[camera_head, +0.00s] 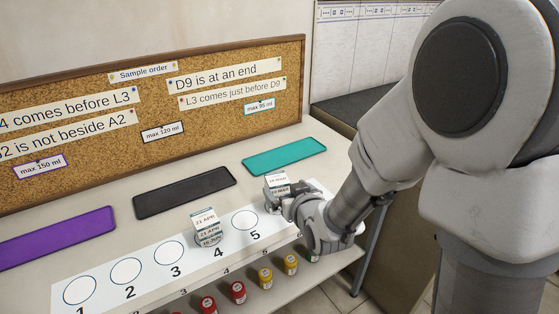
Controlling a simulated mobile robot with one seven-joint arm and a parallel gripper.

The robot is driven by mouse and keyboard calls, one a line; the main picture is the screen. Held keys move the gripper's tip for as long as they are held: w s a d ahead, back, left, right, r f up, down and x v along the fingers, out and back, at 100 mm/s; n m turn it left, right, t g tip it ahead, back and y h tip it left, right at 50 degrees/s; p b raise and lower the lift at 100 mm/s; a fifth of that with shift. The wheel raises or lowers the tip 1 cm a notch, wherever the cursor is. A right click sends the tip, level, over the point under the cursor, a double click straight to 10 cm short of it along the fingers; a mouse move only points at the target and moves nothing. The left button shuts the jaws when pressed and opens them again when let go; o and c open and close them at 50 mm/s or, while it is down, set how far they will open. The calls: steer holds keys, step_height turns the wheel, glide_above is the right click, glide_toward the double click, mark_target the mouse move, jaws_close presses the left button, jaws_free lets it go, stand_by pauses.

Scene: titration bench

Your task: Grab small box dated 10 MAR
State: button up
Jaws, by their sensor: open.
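A small white box (278,180) with dark lettering stands near spot 6, at the right end of the white numbered strip. Its labels are small; they seem to end in MAR, and I cannot read the day surely. My gripper (288,207) is open, low at this box's right front side, and hides part of it and the spot beneath. I cannot tell whether the fingers touch the box. Another white box or short stack (207,226) stands at spot 4, with labels reading about 21 APR and, lower down, 16 JUN.
The white strip (150,284) has empty circles at spots 1, 2, 3 and 5. Behind it lie purple (55,238), black (185,193) and teal (284,156) mats, all empty. Several red and yellow-capped vials (264,278) stand below the front edge. A corkboard (150,100) with notes stands behind.

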mark_target(278, 181)
steer(key=x, duration=0.6)
steer(key=shift+s+f, duration=0.1)
steer(key=shift+d+b+x, duration=0.1)
steer(key=shift+b+x, duration=0.2)
steer(key=shift+x, duration=1)
steer(key=shift+d+b+x, duration=0.15)
steer(key=shift+b+x, duration=0.1)
steer(key=shift+x, duration=1.1)
steer(key=shift+f, duration=0.15)
steer(key=c, duration=1.3)
steer(key=shift+c, duration=0.2)
